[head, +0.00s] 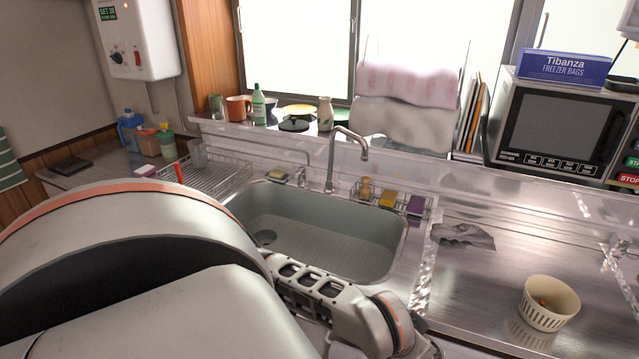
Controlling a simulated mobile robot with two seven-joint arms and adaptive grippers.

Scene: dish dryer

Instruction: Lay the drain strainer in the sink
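The drain strainer, a cream slotted basket (548,303), stands upright on the steel counter at the right, with small orange bits visible inside. The sink (330,245) is a grey basin in the middle, with a round drain (266,238) at its left. The strainer is outside the sink, to its right. My own arm fills the lower left and reaches across the sink's front edge towards the lower middle. Neither gripper's fingers can be made out.
A curved faucet (346,150) rises behind the sink. A wire rack (210,172) is at its left and a wire caddy with sponges (390,198) at its back right. A crumpled grey cloth (464,236) lies on the right counter, which is otherwise mostly clear. A microwave (560,125) stands behind.

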